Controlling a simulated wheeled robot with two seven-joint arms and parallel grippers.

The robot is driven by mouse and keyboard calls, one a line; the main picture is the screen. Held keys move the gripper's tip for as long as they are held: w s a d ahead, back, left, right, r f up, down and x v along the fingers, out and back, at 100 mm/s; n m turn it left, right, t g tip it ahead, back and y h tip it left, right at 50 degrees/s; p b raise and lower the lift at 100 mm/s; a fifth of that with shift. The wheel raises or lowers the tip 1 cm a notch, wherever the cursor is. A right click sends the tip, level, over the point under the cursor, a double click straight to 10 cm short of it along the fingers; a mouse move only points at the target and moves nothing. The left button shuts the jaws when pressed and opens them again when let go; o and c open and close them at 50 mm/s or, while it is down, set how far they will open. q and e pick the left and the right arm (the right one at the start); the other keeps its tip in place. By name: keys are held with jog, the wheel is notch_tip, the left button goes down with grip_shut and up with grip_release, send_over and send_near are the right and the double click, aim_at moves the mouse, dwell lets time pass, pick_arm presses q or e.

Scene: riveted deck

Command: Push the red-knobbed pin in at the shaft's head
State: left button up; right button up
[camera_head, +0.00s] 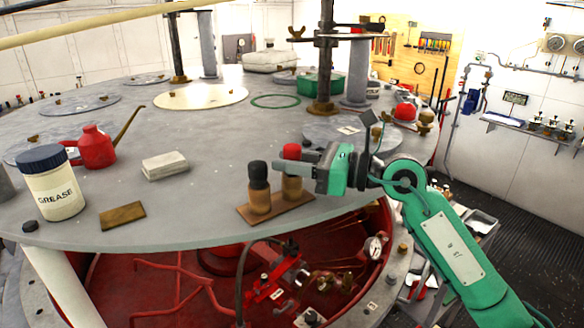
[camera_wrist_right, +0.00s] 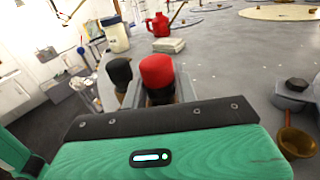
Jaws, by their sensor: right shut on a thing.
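The red-knobbed pin (camera_head: 291,151) stands upright in a small wooden block (camera_head: 278,208) near the deck's front edge. Its red knob also shows in the wrist view (camera_wrist_right: 157,72). My right gripper (camera_head: 291,166) reaches in from the right and is shut on this pin, its fingers either side just under the knob. The pin's lower end is hidden in the block. A black-knobbed pin (camera_head: 259,175) stands beside it on the left. A dark upright shaft (camera_head: 323,75) with a cross plate rises from the deck behind; its top is cut off by the frame. My left gripper is out of view.
A grease tin (camera_head: 52,185), red oil can (camera_head: 95,147), pale block (camera_head: 165,165) and brass plate (camera_head: 122,215) lie left. A green box (camera_head: 318,83) sits by the shaft. An open red pit (camera_head: 160,290) lies below the deck's front edge. The middle deck is clear.

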notch_tip(320, 180, up, 19)
jog(key=b, duration=0.6)
jog(key=shift+f, duration=0.1)
